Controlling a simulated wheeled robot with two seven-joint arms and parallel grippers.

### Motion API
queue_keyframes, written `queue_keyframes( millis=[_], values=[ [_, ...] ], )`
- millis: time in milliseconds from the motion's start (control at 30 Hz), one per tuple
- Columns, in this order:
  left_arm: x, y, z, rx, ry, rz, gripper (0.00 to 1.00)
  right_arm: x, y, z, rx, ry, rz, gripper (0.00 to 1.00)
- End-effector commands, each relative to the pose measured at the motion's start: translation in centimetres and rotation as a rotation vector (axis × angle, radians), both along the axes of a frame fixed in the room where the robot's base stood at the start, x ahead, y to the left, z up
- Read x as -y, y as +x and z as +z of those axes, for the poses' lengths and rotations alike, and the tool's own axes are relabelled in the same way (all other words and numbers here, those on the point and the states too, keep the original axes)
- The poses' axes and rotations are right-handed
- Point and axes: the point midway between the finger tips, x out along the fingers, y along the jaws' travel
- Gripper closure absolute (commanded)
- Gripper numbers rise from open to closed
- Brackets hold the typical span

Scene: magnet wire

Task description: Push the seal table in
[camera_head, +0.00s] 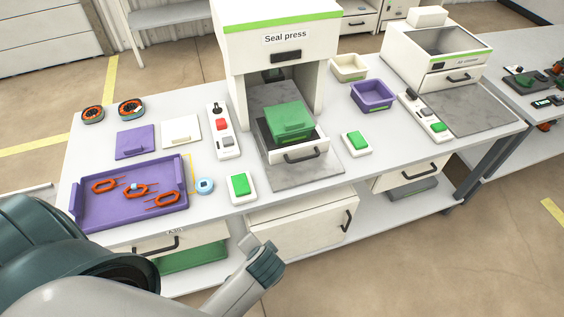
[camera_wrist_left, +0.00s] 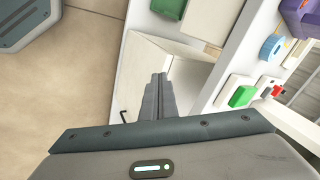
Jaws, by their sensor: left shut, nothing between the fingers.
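The seal press (camera_head: 282,32) stands at the back middle of the workbench. Its seal table (camera_head: 302,155), with a dark handle on its front, sticks out of the press opening toward me. A green block-like piece (camera_head: 291,119) rests on the seal table. My left gripper (camera_head: 249,243) is in front of the bench's front edge, below and to the left of the seal table, and touches nothing that I can see. In the left wrist view its two fingers (camera_wrist_left: 158,92) are closed together and empty. I cannot make out the seal table in the wrist view. My right gripper is not in view.
A green button box (camera_head: 241,187) stands near the front edge, left of the press, and another (camera_head: 356,143) is to its right. A purple tray (camera_head: 92,214) with orange parts is at the left. A cabinet (camera_head: 303,227) with a handle sits below the bench.

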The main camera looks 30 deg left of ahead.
Motion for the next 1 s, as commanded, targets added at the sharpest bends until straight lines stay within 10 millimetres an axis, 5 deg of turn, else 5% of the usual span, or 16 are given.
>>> queue_keyframes(
  millis=[500, 1000],
  values=[
    [3.3, 15.6, 7.9, 0.219, 0.682, -0.237, 1.0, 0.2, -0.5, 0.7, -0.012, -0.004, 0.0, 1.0],
    [4.2, 17.1, 9.2, 0.252, 0.765, -0.269, 1.0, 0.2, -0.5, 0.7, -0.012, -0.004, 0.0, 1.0]
  ],
)
